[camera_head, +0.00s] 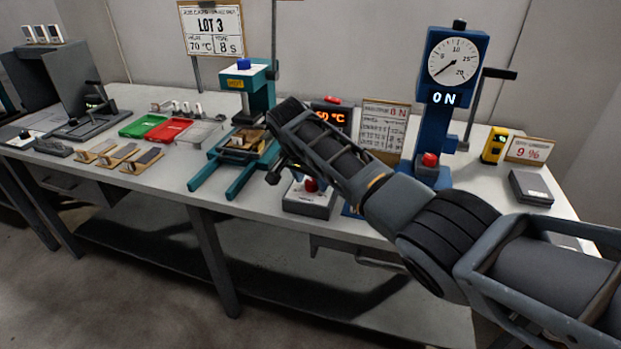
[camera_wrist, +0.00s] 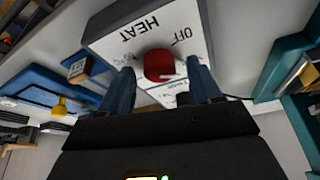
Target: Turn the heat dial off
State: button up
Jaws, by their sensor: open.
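The heat dial (camera_wrist: 160,64) is a red round knob on a light panel marked HEAT and OFF in the wrist view. In the head view the dial (camera_head: 311,184) sits on top of a grey box (camera_head: 310,203) near the table's front edge. My gripper (camera_wrist: 160,82) is open, with one finger on each side of the dial in the wrist view. I cannot tell whether the fingers touch it. In the head view my arm partly hides this area. The knob's pointer setting is not clear.
A teal press (camera_head: 247,95) stands left of the heat box. An orange display (camera_head: 331,116) ending in °C is behind it. A blue column with a gauge (camera_head: 455,62) reading ON stands to the right. Red and green trays (camera_head: 168,129) lie further left.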

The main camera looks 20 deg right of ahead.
jog(key=shift+c, duration=0.2)
jog(key=c, duration=1)
jog(key=shift+n+p, duration=0.3)
jog(key=shift+s+r+n+p, duration=0.1)
jog(key=shift+n+p, duration=0.35)
jog(key=shift+n, duration=0.15)
jog(key=n+t+y+p, duration=0.1)
jog(key=n+p, duration=0.1)
jog(key=n, duration=0.1)
jog(key=shift+d+y, duration=0.15)
jog(key=shift+y, duration=0.15)
jog(key=n+y, duration=0.1)
jog(key=n, duration=0.3)
jog(key=shift+d+t+p, duration=0.1)
jog(key=shift+t+p, duration=0.2)
jog(key=shift+p, duration=0.1)
jog(key=shift+n+y, duration=0.7)
jog(key=shift+n, duration=0.8)
